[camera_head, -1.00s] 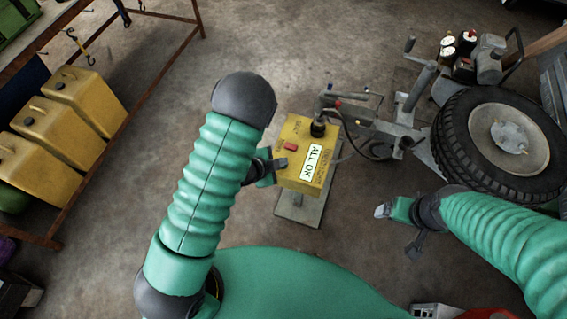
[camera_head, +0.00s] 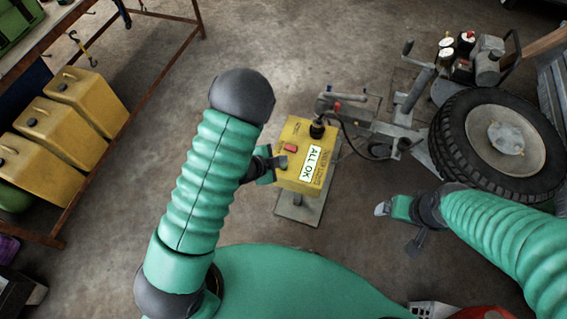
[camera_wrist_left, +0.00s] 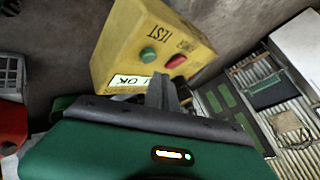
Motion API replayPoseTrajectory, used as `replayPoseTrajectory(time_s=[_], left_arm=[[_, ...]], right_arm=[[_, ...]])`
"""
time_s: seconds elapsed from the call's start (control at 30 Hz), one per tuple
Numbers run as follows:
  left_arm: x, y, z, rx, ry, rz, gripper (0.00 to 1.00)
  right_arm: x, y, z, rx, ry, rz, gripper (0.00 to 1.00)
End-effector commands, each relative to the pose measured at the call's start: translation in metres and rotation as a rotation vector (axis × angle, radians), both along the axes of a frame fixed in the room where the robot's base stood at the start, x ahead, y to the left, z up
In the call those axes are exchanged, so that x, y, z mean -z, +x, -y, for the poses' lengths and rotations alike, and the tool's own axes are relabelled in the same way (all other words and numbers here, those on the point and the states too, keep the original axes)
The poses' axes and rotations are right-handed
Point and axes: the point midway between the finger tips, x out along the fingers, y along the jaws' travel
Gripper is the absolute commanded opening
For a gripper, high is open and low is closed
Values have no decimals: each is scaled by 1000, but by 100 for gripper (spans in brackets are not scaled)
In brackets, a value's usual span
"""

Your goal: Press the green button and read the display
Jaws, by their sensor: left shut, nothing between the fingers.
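A yellow control box (camera_head: 299,176) stands on a post in the middle of the head view. Its white display (camera_head: 311,163) reads "ALL OK". A red button (camera_head: 291,148) shows beside it. The green button (camera_wrist_left: 148,55) shows in the left wrist view, left of the red one and above the display (camera_wrist_left: 130,81); in the head view I cannot make it out. My left gripper (camera_head: 278,164) is shut and empty at the box's left side. In the wrist view its fingertips (camera_wrist_left: 161,90) overlap the display's right end, below the green button; contact is unclear. My right gripper (camera_head: 387,210) is away from the box.
A wheel with a black tyre (camera_head: 451,143) and metal frame stand right of the box. Yellow canisters (camera_head: 62,130) sit on a rack at the left. A small purple object (camera_head: 8,248) lies at the lower left. The concrete floor between rack and box is clear.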

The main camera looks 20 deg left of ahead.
Motion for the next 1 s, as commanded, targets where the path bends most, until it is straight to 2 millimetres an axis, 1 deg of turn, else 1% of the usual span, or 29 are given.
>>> replayPoseTrajectory(time_s=[0.03,0.3,0.37,1.0], left_arm=[[-11,0,0,0,0,0,0],[-39,0,0,-1,0,1,0],[-43,0,0,-1,0,1,0],[-41,0,0,0,0,0,0]], right_arm=[[-10,0,0,0,0,0,89],[-35,0,0,0,0,0,89],[-38,0,0,0,0,0,89],[-37,0,0,0,0,0,89]])
